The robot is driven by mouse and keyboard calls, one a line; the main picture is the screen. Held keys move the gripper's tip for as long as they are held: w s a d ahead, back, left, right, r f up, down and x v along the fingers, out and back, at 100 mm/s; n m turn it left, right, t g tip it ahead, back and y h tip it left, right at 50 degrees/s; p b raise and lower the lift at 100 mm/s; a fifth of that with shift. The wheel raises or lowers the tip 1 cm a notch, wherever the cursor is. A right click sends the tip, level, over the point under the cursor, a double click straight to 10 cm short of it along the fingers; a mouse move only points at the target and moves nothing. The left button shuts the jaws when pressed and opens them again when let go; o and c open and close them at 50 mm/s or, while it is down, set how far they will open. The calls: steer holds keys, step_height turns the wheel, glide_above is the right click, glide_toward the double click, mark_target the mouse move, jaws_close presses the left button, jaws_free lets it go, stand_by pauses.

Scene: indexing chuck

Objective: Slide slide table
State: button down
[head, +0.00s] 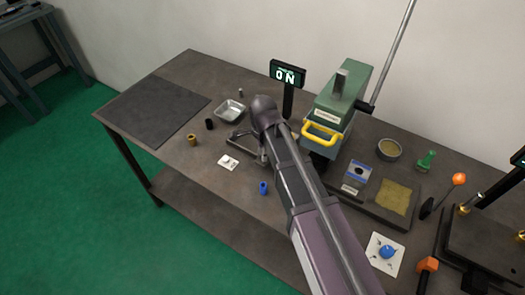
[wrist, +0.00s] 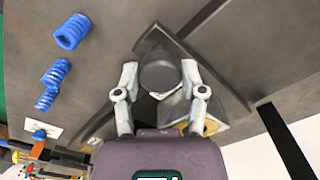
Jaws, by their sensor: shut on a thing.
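My gripper (wrist: 160,80) is shut on a dark round knob (wrist: 160,68) in the wrist view, one finger on each side. The knob stands over a dark plate-like base (wrist: 225,92), which looks like the slide table. A pale metal block (wrist: 174,108) and a brass-coloured piece (wrist: 195,128) show beneath, partly hidden by the right finger. In the head view, my arm covers most of this spot. Only part of the dark base (head: 240,141) shows left of my wrist, and the fingers are mostly hidden.
A green press-like machine (head: 340,98) with a yellow handle (head: 322,133) stands right of my arm. A lit sign (head: 287,73) stands behind. The dark mat (head: 155,110) is clear.

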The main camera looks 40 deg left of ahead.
steer(key=d, duration=0.4)
steer(key=shift+w+d, duration=0.15)
steer(key=shift+d, duration=0.15)
steer(key=shift+a, duration=0.1)
steer(key=shift+c, duration=0.8)
jaws_free()
steer(key=shift+a, duration=0.1)
